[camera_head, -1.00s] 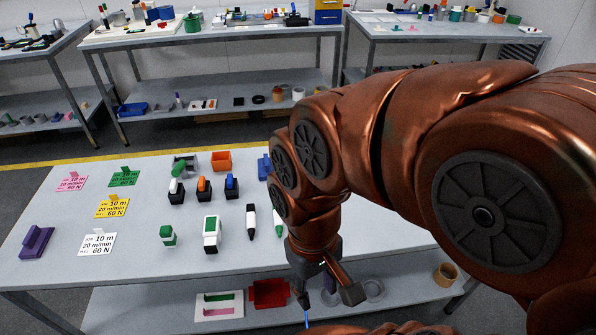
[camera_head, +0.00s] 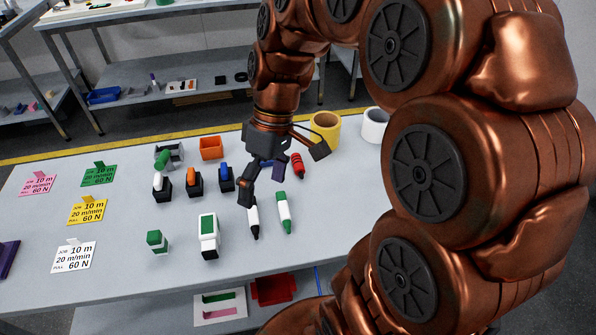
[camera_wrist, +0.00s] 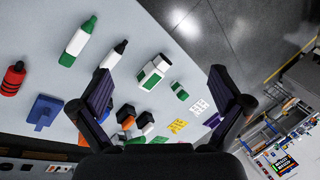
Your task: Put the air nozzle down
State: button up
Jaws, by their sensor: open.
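My gripper (camera_head: 282,170) is over the table, its fingers spread apart. The wrist view shows nothing held between the two dark fingers (camera_wrist: 160,75). I cannot tell which object is the air nozzle. Under or behind the gripper is a blue block, which shows clearly in the wrist view (camera_wrist: 44,112). A red-and-black bottle-like piece (camera_head: 297,165) lies right of it. A black-and-white marker (camera_head: 253,220) and a green-and-white marker (camera_head: 284,212) lie in front of the gripper. A green cylinder sits at a grey holder (camera_head: 172,155) to the left.
The table (camera_head: 130,282) also carries a white-green box (camera_head: 209,236), a small green block (camera_head: 157,241), an orange bin (camera_head: 211,148) and several tags (camera_head: 73,257). A yellow roll (camera_head: 326,130) and white roll (camera_head: 374,124) stand at the back right. The table's front left is mostly clear.

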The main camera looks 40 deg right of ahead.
jog(key=w+d+f+n+y+b, duration=0.2)
jog(key=w+d+b, duration=0.15)
jog(key=w, duration=0.25)
jog(key=n+t+y+b, duration=0.3)
jog(key=n+t+b, duration=0.25)
jog(key=b, duration=0.25)
send_near(301, 163)
jog(key=shift+n, duration=0.35)
jog(key=shift+p+x, duration=0.35)
jog(key=shift+x, duration=4.55)
jog(key=c, duration=1.3)
